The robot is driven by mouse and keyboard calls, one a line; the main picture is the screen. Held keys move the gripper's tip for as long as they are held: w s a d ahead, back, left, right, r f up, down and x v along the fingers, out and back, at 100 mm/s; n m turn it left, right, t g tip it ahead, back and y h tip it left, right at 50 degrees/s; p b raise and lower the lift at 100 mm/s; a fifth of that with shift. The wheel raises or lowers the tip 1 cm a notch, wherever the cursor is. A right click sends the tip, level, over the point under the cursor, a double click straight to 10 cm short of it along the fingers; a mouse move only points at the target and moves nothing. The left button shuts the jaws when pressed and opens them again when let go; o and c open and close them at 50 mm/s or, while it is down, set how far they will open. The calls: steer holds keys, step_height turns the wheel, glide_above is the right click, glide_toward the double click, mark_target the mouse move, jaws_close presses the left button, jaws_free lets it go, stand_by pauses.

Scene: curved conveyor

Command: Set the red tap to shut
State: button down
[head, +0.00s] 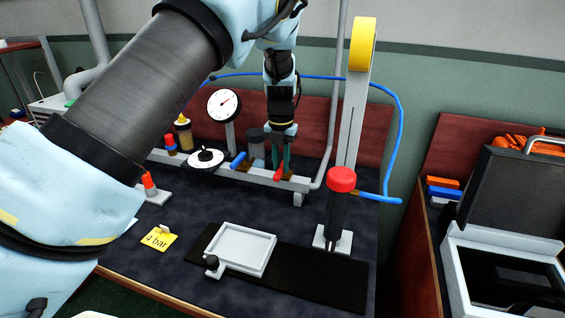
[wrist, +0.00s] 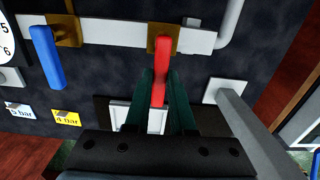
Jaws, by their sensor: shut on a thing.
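The red tap (wrist: 160,60) has a lever that extends from a brass body on a pale grey pipe, lying across the pipe's line in the wrist view. The tap also shows in the head view (head: 279,173), near the pipe's right end. My gripper (head: 283,166) points down at the lever from above. In the wrist view its two dark green fingers (wrist: 158,88) stand on either side of the red lever and are shut on it.
A blue tap (head: 238,160) sits left on the same pipe (head: 222,172). A dial gauge (head: 223,105) stands behind it. A red-topped post (head: 341,180) and a tall grey lever with a yellow end (head: 361,45) stand at the right. A white tray (head: 240,249) lies in front.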

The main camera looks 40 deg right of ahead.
mark_target(281, 167)
steer(key=c, duration=0.8)
jaws_free()
steer(key=shift+o, duration=0.2)
step_height(281, 167, up, 11)
steer(key=b, duration=0.2)
steer(key=shift+f, duration=0.1)
steer(key=w+a+m, duration=0.4)
steer(key=a+m, duration=0.1)
steer(key=a, duration=0.8)
steer(key=w+a+m, duration=0.5)
steer(key=a, duration=0.7)
steer(key=s+a+f+m, duration=0.1)
steer(key=s+a+m, duration=0.2)
steer(key=a+m, duration=0.2)
steer(key=s+a+f+m+t, duration=0.1)
steer(key=s+a+m, duration=0.3)
steer(key=a, duration=0.6)
steer(key=s+a+f+m, duration=0.1)
steer(key=s+a+m, duration=0.3)
steer(key=a+m, duration=0.3)
steer(key=shift+a+t, duration=0.3)
steer(key=shift+a, duration=0.5)
